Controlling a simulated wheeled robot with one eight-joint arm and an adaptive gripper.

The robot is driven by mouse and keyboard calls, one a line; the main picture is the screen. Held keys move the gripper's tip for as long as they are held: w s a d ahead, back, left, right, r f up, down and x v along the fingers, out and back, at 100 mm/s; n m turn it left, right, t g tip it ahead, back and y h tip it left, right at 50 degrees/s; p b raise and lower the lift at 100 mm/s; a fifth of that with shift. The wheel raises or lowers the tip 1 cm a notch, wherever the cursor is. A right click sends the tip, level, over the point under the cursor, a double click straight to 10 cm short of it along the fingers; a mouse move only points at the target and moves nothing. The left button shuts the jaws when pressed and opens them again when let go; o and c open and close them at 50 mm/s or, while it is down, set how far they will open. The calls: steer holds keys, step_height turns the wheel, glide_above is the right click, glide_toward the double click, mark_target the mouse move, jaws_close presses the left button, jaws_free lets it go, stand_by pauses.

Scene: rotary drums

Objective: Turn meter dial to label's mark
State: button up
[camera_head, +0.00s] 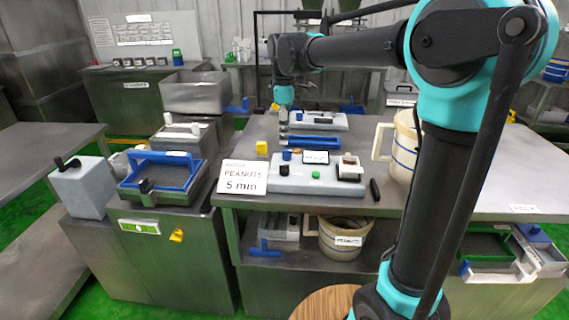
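A white label (243,178) reading "PEANUTS 5 min" stands upright at the front left of the metal table. Right behind it sits a pale grey device (318,181) with a blue knob (286,155), a small dark-marked plate (315,157), a green button (316,174) and a white and brown-red part (350,168). Which part is the meter dial, and where it points, is too small to tell. My gripper (283,122) hangs downward behind the device's left end, near a second grey unit (325,122). Its fingers are too small to read as open or shut. No held thing shows.
A yellow block (262,148) lies left of the device, and a black cylinder (375,190) lies to its right. A striped mug (405,148) stands behind my arm. A blue-framed tray machine (163,172) stands left.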

mark_target(284, 165)
step_height(284, 165, down, 11)
steer(key=shift+f, duration=0.15)
stand_by(0.4)
jaws_close()
